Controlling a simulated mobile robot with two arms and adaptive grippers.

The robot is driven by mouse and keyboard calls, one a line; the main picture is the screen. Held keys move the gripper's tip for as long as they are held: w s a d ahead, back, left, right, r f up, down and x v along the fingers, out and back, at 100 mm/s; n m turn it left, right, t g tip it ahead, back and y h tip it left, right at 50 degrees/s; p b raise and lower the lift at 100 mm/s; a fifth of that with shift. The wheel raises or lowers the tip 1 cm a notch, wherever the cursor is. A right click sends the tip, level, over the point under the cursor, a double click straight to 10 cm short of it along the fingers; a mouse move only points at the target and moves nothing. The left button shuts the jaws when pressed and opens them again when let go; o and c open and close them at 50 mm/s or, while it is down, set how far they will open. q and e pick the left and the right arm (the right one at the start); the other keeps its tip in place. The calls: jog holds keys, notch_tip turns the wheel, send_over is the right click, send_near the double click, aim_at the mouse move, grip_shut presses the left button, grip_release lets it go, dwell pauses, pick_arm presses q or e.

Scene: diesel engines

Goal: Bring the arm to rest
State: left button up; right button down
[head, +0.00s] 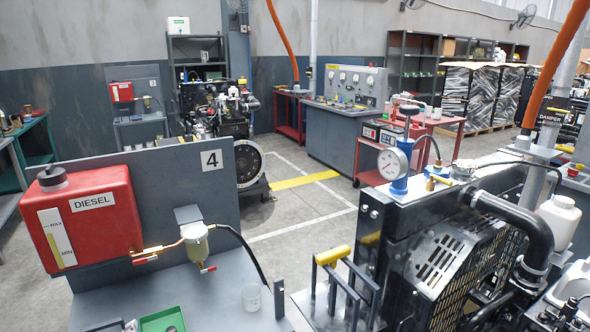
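Neither of my grippers shows in the head view, and no arm can be made out for sure. A white shape at the lower right edge is cut off, and I cannot tell what it is. In front at the left is a grey bench (215,300) with an upright panel marked 4 (190,170). On the panel hang a red diesel tank (95,225) and a fuel filter with a clear bowl (196,243). At the right stands a black engine (450,250) with a pressure gauge (392,163) on top.
A clear beaker (251,297) and a green tray (163,320) are on the bench. A yellow-topped handle (332,255) stands beside the engine. Open floor (290,215) lies behind, with another engine (215,110) and a test bench (345,125) further back.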

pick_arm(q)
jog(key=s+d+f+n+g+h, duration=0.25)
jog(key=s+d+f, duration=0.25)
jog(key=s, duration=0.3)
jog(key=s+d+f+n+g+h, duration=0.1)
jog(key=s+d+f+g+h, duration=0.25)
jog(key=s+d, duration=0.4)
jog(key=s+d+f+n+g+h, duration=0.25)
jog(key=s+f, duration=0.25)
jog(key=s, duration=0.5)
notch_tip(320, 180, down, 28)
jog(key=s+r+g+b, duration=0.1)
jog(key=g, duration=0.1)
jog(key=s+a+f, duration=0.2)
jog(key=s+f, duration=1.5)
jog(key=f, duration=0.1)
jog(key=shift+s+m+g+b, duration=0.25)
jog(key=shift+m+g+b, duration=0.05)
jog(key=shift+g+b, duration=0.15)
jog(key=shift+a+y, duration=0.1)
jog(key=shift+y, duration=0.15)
